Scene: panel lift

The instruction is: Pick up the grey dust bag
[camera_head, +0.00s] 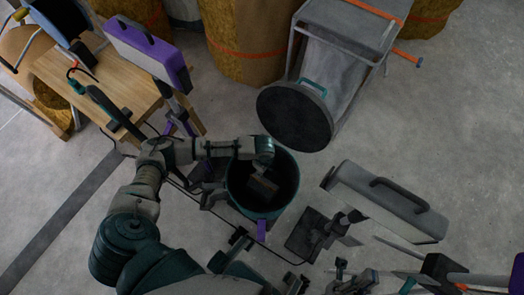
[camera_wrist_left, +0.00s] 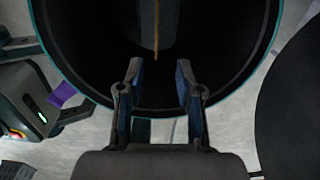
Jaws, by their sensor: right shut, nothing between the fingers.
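A dark bin with a teal rim (camera_head: 233,203) stands on the floor, and my left arm reaches in over it from the left. In the left wrist view, a grey piece with a thin orange-brown edge (camera_wrist_left: 147,28) shows inside the bin; it may be the grey dust bag, but I cannot tell for sure. My left gripper (camera_wrist_left: 158,72) is open, with its fingers apart and no object visible between them, over the bin's near inner wall. My right gripper (camera_head: 345,278) is shut and empty at the bottom of the head view, apart from the bin.
A metal frame (camera_head: 385,50) with a grey sheet and a round black disc (camera_head: 295,117) stands beyond the bin. A grey case (camera_head: 385,200) with a dark handle is to the right. A wooden table (camera_head: 130,90) with a purple case (camera_head: 147,52) is at left. Open floor lies at upper right.

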